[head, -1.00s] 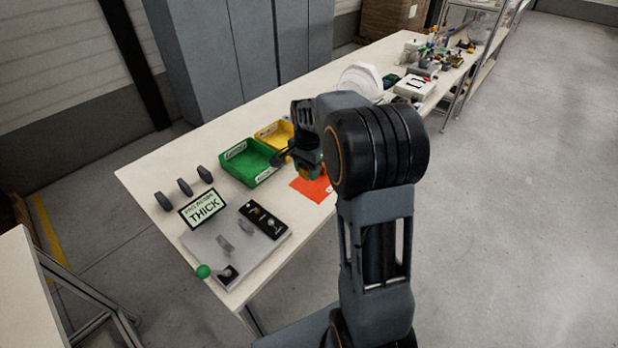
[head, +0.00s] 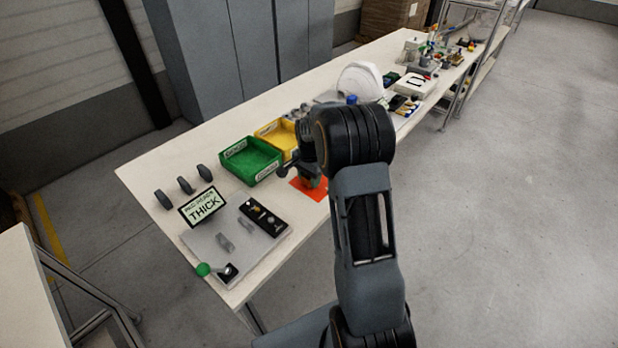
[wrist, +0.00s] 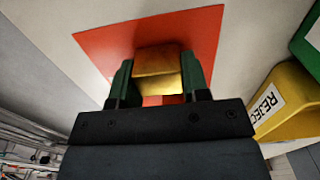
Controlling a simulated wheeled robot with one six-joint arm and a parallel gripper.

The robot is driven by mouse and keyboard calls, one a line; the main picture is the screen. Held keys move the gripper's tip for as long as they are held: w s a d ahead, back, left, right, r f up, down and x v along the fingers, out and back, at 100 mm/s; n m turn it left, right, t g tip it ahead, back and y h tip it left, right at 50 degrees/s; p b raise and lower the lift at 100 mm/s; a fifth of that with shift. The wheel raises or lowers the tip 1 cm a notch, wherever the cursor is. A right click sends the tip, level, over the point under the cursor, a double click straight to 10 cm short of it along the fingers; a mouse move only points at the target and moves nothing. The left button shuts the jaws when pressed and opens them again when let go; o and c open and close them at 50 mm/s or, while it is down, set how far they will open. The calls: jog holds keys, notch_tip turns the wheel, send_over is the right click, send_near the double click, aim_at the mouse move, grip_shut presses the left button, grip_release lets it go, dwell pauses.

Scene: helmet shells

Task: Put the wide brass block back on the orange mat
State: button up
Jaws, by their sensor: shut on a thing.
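The wide brass block (wrist: 158,70) shows in the wrist view between the two green fingers of my gripper (wrist: 159,80), which is shut on it. The orange mat (wrist: 105,50) lies behind and around the block in that view. I cannot tell whether the block touches the mat. In the head view my gripper (head: 312,182) is over the orange mat (head: 305,190), at the table's near edge. My arm hides part of the mat there, and the block cannot be made out.
A green bin (head: 250,160) and a yellow bin (head: 277,137) stand left of and behind the mat. A sign reading THICK (head: 203,207) and a grey plate (head: 225,245) are at the table's front left. A white helmet shell (head: 360,80) stands farther back.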

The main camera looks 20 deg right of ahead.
jog(key=shift+f, duration=0.2)
jog(key=o, duration=1.1)
notch_tip(320, 180, up, 12)
jog(key=s+a+n+t, duration=0.1)
jog(key=s+a+n, duration=0.2)
jog(key=s, duration=0.4)
jog(key=s+a+r+n+t, duration=0.1)
jog(key=s+a+n, duration=0.3)
jog(key=s, duration=0.4)
jog(key=s+a+r+n+t, duration=0.1)
jog(key=s+a+n, duration=0.3)
jog(key=s+n, duration=0.2)
jog(key=shift+s+a+p, duration=0.25)
jog(key=shift+s+p, duration=0.05)
jog(key=shift+s, duration=0.35)
